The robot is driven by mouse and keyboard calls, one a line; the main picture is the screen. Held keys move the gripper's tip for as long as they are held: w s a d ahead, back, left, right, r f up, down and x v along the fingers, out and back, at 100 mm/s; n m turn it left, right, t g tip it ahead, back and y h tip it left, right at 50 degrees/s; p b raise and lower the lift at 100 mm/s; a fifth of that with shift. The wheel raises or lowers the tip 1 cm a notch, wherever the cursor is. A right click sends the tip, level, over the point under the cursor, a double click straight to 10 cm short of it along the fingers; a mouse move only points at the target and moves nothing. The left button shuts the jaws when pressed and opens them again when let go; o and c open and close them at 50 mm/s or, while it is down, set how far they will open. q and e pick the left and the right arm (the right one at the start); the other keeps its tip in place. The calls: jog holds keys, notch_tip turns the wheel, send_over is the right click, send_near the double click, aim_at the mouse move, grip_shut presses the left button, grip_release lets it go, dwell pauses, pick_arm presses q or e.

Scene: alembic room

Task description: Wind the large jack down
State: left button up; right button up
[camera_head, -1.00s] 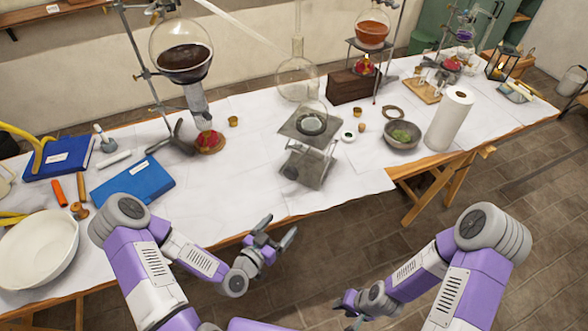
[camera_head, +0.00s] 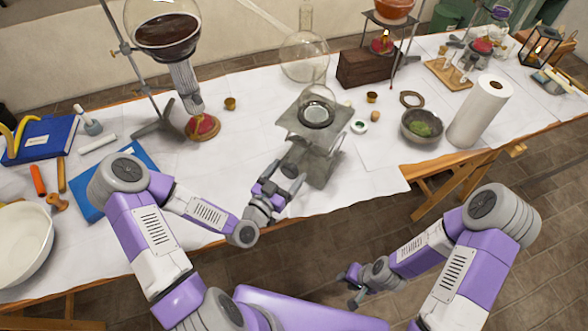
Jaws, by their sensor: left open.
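The large jack (camera_head: 333,140) stands on the white-covered table, its grey top plate raised above the crossed legs. A clear glass vessel with a dark ring (camera_head: 316,113) sits on its plate. My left gripper (camera_head: 288,174) is open at the jack's front left side, by the dark winding knob. The fingers overlap the knob in the picture, so I cannot tell whether they touch it. My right gripper (camera_head: 345,290) is in front of the table, over the floor, with its fingers apart and empty.
A round glass flask (camera_head: 303,58) stands behind the jack. A red-based burner (camera_head: 203,127) is to the left; a bowl (camera_head: 422,126) and a paper roll (camera_head: 480,112) are to the right. Blue books and a white basin (camera_head: 22,245) lie at the left.

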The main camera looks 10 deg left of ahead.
aim_at(294, 164)
pick_arm(q)
jog(key=shift+w+d+f+b, duration=0.1)
jog(key=shift+w+d+b, duration=0.1)
jog(key=shift+w+b, duration=0.4)
jog(key=shift+x, duration=1.3)
jog(key=shift+s, duration=0.1)
jog(key=c, duration=1)
